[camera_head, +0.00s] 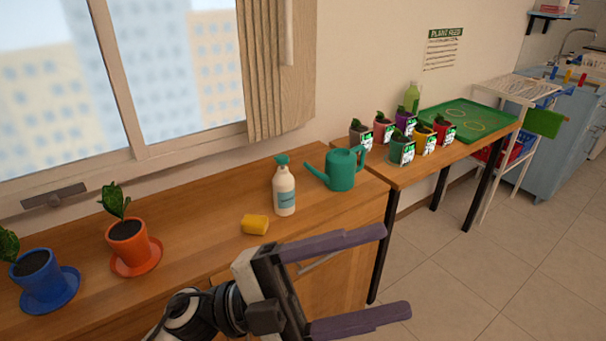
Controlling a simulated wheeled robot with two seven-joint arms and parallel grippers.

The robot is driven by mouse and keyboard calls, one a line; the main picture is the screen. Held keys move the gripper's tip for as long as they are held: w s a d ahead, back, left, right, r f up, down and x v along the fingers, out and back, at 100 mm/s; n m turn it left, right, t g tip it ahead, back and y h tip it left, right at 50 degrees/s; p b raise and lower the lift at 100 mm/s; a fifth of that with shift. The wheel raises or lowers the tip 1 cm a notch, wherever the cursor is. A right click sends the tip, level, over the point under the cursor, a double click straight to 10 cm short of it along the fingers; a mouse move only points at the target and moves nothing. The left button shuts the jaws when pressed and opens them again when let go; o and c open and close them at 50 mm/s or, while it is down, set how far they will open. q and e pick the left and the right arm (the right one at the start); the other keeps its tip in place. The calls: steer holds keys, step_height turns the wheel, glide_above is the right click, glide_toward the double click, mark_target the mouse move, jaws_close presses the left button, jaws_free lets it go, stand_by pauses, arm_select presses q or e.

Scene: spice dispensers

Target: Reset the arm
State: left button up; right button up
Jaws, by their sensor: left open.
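My left gripper (372,277) is at the bottom centre of the head view, its two purple-grey fingers spread wide and pointing right. It is open, with nothing between the fingers. It is in front of the wooden counter (190,235), and its upper finger overlaps the counter's front in the picture. My left arm runs down to the bottom edge. My right gripper is not in the picture.
The counter holds a spray bottle (284,192), a teal watering can (341,170), a yellow object (255,224), an orange pot (127,239) and a blue pot (36,270). Several small pots and a green tray (456,112) are on a side table. Floor (500,270) at right is clear.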

arm_select(q)
steer(key=w+a+f+n+t+y, duration=0.5)
steer(key=a+f+n+t+y, duration=0.15)
steer(key=f+n+t, duration=0.35)
steer(key=w+a+f+n+t+y, duration=0.55)
steer(key=a+f+n+t, duration=0.2)
steer(key=n, duration=0.55)
steer(key=s+a+f+n+g+y, duration=0.3)
steer(key=s+f, duration=0.5)
steer(key=f, duration=0.4)
steer(key=s+a+f+n+g+y, duration=0.3)
steer(key=s+a+f+g+y, duration=0.2)
steer(key=f, duration=0.8)
steer(key=s+a, duration=0.2)
steer(key=s, duration=0.1)
steer(key=shift+s, duration=0.3)
